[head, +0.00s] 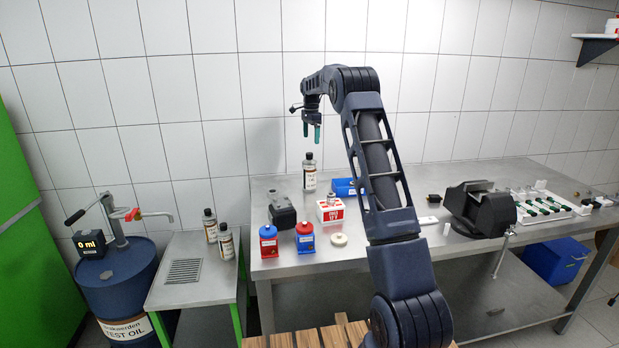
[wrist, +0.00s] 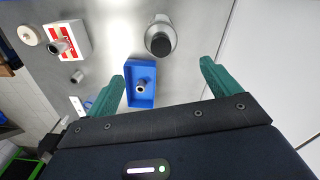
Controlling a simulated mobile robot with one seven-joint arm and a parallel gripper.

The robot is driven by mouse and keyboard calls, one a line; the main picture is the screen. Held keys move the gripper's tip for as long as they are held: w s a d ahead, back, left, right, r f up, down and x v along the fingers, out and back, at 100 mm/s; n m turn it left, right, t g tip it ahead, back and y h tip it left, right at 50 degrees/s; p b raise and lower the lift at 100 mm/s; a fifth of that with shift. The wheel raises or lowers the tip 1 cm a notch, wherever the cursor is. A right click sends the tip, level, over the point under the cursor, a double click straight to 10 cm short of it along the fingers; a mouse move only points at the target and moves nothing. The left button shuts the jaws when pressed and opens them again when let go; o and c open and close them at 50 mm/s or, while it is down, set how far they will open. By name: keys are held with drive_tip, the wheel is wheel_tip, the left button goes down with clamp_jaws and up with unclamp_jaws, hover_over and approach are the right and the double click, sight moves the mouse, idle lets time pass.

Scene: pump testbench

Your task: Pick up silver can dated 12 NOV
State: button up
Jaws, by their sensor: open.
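A silver can with a black cap and a pale label (head: 309,178) stands upright at the back of the steel workbench. In the wrist view a can-like thing with a dark top (wrist: 160,38) is seen from above, probably the same can. Two more such cans, one (head: 210,226) behind the other (head: 227,243), stand on the low side table at left. The dates on all the labels are too small to read. My gripper (head: 311,133) is open and empty, with green fingers pointing down, above the workbench can and apart from it. It also shows in the wrist view (wrist: 162,72).
A blue bin (wrist: 131,95) with a metal part is beside the workbench can. A red-and-white box (head: 330,211), red and blue containers (head: 305,238) and a dark vise (head: 480,208) stand on the workbench (head: 390,254). The tiled wall is close behind.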

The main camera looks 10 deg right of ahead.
sight(310, 153)
wheel_tip(310, 153, down, 6)
drive_tip(key=shift+r, duration=0.25)
drive_tip(key=shift+a+f, duration=0.15)
drive_tip(key=shift+f, duration=1.25)
drive_tip(key=shift+a+f, duration=0.15)
drive_tip(key=shift+f, duration=1.2)
drive_tip(key=shift+w, duration=0.1)
drive_tip(key=c, duration=1.4)
